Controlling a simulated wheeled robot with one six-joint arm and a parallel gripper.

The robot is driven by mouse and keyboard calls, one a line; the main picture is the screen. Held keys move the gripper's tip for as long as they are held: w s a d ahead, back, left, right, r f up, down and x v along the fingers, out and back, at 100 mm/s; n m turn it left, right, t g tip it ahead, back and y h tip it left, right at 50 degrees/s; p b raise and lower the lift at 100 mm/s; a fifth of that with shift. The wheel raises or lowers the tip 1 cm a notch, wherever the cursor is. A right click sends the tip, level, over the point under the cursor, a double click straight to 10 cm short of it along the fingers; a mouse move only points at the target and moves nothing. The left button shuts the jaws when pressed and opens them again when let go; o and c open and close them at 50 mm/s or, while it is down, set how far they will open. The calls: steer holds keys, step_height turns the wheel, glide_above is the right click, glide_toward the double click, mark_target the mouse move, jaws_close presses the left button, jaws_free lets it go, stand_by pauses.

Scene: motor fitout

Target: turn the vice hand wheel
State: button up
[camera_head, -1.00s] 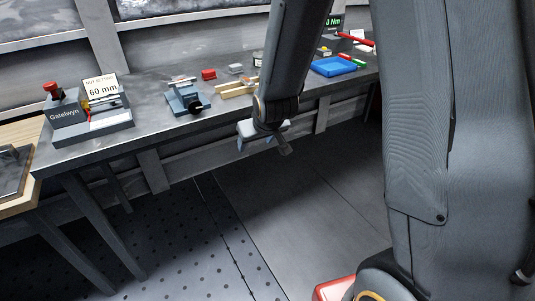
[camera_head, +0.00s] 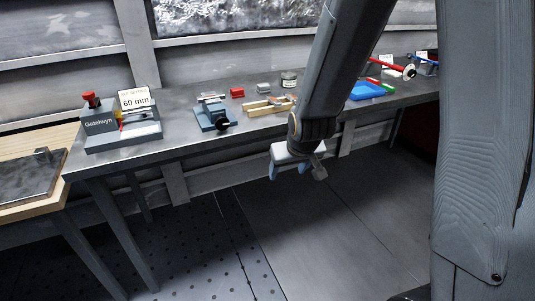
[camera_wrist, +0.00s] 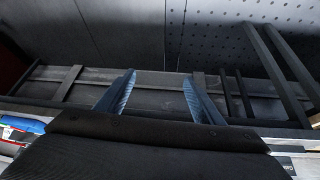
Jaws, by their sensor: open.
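The blue-grey vice (camera_head: 212,112) stands on the workbench near its front edge, in the middle of the head view. Its dark hand wheel (camera_head: 222,125) faces the front edge of the bench. My gripper (camera_head: 289,172) hangs in front of the bench, to the right of the vice and lower than the bench top, apart from both. In the wrist view its two blue fingers (camera_wrist: 160,98) are spread wide with nothing between them. The vice cannot be made out in the wrist view.
On the bench (camera_head: 180,150) are a grey "Gatelwyn" device (camera_head: 100,122) with a 60 mm sign at left, a red block (camera_head: 237,92), a wooden holder (camera_head: 268,107) and a blue tray (camera_head: 367,91). A wooden-edged table (camera_head: 62,190) stands at far left. The floor in front is clear.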

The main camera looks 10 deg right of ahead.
steer(key=w+a+n+t+y+b, duration=0.15)
steer(key=w+a+t, duration=0.55)
steer(key=w, duration=0.7)
steer(key=n+t+y, duration=0.2)
steer(key=t+y, duration=0.1)
steer(key=t, duration=0.1)
glide_toward(223, 124)
steer(key=x, duration=1)
steer(key=shift+w+a+p, duration=0.2)
steer(key=shift+w+p, duration=0.1)
steer(key=shift+w, duration=0.05)
steer(key=c, duration=1.1)
steer(key=shift+o, duration=0.3)
steer(key=shift+m, duration=0.25)
steer(key=shift+m+b, duration=1.6)
steer(key=shift+m, duration=1.3)
